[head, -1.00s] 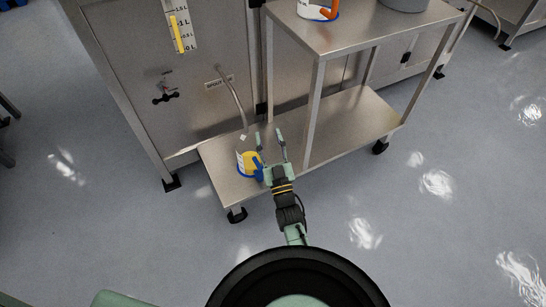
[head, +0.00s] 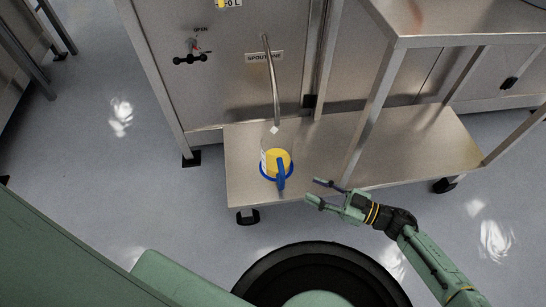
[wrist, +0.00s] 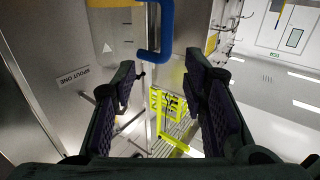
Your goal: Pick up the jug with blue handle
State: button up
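The jug with blue handle (head: 268,161) stands upright on the lower shelf of the steel cart, below the spout hose. Its top shows yellow, and its blue handle (head: 281,176) points toward the front edge. My gripper (head: 316,192) is to the right of the jug near the shelf's front edge, pointing left, open and empty, apart from the jug. In the wrist view the two dark fingers are spread (wrist: 163,100), and the blue handle (wrist: 166,30) shows at the top, beyond them. Most of the jug is out of that view.
The lower shelf (head: 410,150) is bare right of the jug. Cart posts (head: 372,115) and the upper shelf (head: 460,15) stand above it on the right. The vessel's steel panel with the spout hose (head: 273,85) is behind. A yellow-green frame (wrist: 165,105) shows in the wrist view.

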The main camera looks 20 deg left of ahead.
aim_at(282, 180)
jog(key=shift+s+a+f, duration=0.1)
jog(key=shift+s+a, duration=0.05)
jog(key=shift+a, duration=1.65)
jog(key=shift+s+a+f, duration=0.1)
jog(key=shift+a, duration=1.7)
jog(key=shift+s+a+f, duration=0.1)
jog(key=shift+s+a, duration=0.05)
jog(key=shift+a, duration=1.65)
jog(key=shift+c, duration=0.2)
grip_shut()
